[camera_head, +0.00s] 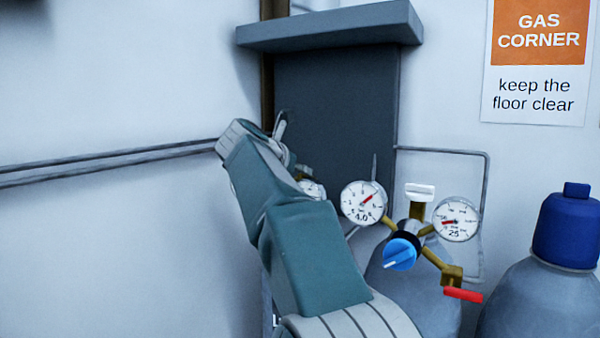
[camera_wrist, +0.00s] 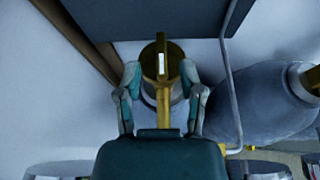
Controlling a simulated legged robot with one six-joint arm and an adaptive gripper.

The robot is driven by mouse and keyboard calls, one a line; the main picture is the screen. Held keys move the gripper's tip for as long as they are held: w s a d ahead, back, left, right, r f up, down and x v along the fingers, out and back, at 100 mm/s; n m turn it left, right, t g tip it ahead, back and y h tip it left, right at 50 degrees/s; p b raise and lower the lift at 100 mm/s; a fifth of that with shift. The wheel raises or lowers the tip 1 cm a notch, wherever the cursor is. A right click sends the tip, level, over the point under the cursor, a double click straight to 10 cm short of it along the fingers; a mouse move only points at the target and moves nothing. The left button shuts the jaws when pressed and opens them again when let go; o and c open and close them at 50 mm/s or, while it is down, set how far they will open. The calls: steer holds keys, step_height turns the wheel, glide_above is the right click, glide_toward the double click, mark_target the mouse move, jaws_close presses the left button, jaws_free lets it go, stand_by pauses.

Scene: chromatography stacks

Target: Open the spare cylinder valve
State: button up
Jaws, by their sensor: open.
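In the wrist view, a brass valve (camera_wrist: 161,48) with a small white strip on it stands between the two fingers of my gripper (camera_wrist: 161,72). The fingers are open, one on each side of the valve, with visible gaps to it. A brass stem runs from the valve down toward my palm. In the head view, my gripper (camera_head: 284,135) is mostly hidden behind my arm, and so is this valve. One gauge (camera_head: 313,189) shows partly past my arm. No label marks which cylinder is the spare.
To the right, a grey cylinder (camera_head: 428,305) carries a white-topped valve (camera_head: 420,192), gauges (camera_head: 363,202), a blue knob (camera_head: 400,254) and a red lever (camera_head: 463,295). A blue-capped cylinder (camera_head: 567,235) stands further right. A grey shelf (camera_head: 330,30) overhangs behind. Wall pipes (camera_head: 110,162) run left.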

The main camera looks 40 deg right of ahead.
steer(key=shift+x, duration=0.9)
jaws_close()
steer(key=shift+s, duration=0.1)
steer(key=shift+d+n+t+y, duration=0.1)
steer(key=shift+n+t+y, duration=0.3)
steer(key=shift+n+t, duration=0.45)
